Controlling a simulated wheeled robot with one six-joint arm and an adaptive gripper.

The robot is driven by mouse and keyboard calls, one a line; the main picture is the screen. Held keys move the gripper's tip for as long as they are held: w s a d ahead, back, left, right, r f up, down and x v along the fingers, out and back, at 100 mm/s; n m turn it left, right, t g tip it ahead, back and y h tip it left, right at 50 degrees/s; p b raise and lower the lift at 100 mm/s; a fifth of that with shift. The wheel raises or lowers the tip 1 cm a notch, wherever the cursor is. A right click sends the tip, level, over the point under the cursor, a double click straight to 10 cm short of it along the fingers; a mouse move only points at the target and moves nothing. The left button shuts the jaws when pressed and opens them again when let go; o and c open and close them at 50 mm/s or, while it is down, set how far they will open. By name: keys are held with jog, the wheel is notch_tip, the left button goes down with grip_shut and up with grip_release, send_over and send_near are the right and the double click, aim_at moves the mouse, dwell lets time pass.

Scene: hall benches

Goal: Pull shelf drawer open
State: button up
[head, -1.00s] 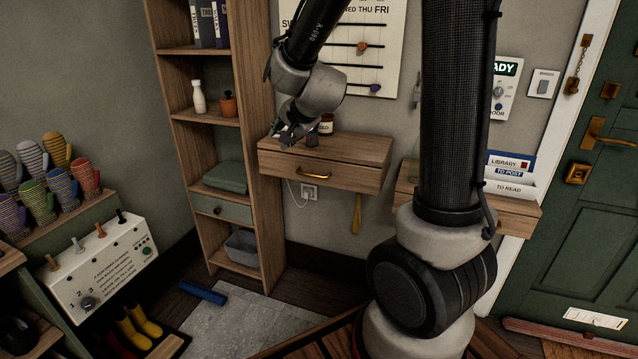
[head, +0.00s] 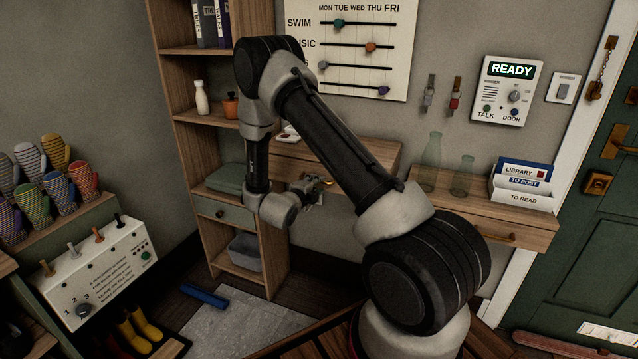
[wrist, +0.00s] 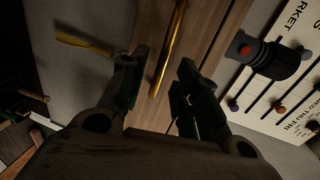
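The wooden wall shelf (head: 375,150) has a drawer (head: 287,165) in its front, partly hidden behind my arm in the head view. Its brass bar handle (head: 327,183) shows beside my gripper (head: 308,187). In the wrist view the handle (wrist: 168,50) runs up between the two fingers of my gripper (wrist: 160,80), along the wooden drawer front (wrist: 205,30). The fingers are apart, one on each side of the handle, with no clear contact. The drawer looks closed, though my arm covers much of it.
A tall bookcase (head: 275,250) with a grey-green drawer (head: 222,212) stands close left of my arm. A second wall shelf (head: 480,215) with glass bottles and letters is at right. A yellow strap (wrist: 85,43) hangs nearby.

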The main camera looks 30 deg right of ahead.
jog(key=shift+x, duration=1.95)
jog(key=shift+c, duration=0.2)
grip_shut()
